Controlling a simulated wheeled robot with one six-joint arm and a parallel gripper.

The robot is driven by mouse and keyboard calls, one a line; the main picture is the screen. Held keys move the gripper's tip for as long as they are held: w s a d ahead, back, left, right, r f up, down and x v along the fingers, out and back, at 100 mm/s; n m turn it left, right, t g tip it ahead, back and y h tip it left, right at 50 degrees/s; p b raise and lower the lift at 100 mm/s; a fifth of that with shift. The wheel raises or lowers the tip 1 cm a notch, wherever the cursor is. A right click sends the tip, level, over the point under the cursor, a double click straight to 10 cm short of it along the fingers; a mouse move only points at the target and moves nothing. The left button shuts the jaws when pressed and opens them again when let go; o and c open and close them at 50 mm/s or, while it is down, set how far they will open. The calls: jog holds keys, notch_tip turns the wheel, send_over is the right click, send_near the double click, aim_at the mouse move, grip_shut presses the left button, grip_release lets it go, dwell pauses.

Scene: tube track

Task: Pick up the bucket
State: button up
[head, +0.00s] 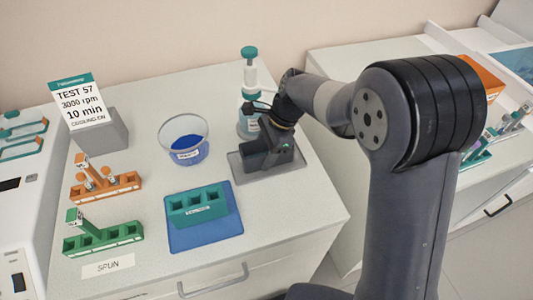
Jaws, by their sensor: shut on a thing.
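A teal rack (197,207) sits on a blue mat (207,238). A teal-capped bottle (249,75) stands close behind the gripper. Orange (105,187) and green (103,238) racks are farther left.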

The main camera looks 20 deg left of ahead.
jog(key=shift+c, duration=1)
jog(key=shift+r, duration=0.2)
notch_tip(320, 180, up, 10)
jog(key=shift+r, duration=0.2)
notch_tip(320, 180, up, 5)
jog(key=p, duration=0.5)
jog(key=shift+f, duration=0.15)
